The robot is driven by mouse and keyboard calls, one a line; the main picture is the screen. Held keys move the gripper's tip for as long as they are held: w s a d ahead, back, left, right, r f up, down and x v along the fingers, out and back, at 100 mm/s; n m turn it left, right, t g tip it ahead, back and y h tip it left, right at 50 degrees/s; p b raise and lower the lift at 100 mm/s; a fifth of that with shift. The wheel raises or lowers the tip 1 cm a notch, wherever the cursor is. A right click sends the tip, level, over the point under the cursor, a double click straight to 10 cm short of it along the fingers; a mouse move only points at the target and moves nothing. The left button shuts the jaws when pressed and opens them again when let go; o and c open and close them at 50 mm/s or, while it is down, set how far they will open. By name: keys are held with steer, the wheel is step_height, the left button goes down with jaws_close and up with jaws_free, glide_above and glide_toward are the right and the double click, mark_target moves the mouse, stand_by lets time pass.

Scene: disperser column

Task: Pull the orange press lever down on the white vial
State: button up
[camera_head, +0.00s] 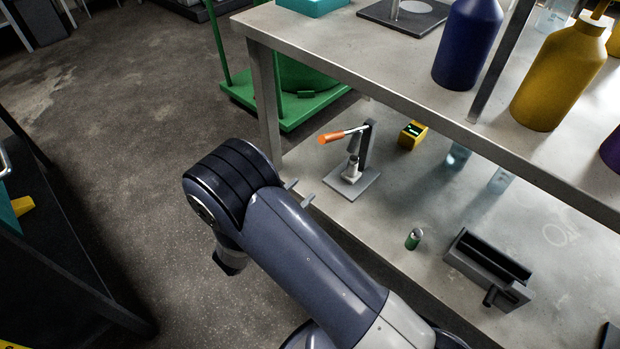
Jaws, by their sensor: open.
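The orange press lever (331,137) sticks out to the left from the top of a small dark press post (367,146), with its orange grip at the free end. The lever is raised and nearly level. The white vial (352,168) stands upright on the press's grey base plate (368,188), below the lever. My gripper (305,188) shows only as two thin grey fingertips, spread apart and empty. In the picture they are left of the press and below the orange grip, not touching either. The rest of my gripper is hidden behind my arm.
The press stands on the lower shelf (400,220), under an upper shelf (400,75) with blue (467,45) and yellow (560,75) bottles. A yellow device (412,134), a small green-banded vial (413,239) and a dark open box (487,268) are nearby. A table leg (266,105) stands left of the press.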

steer(key=shift+s+a, duration=0.35)
steer(key=shift+s, duration=0.1)
steer(key=b+x, duration=0.2)
steer(key=x, duration=0.9)
steer(key=shift+r, duration=0.2)
steer(key=shift+s+a+f, duration=0.1)
steer(key=shift+a+f, duration=0.05)
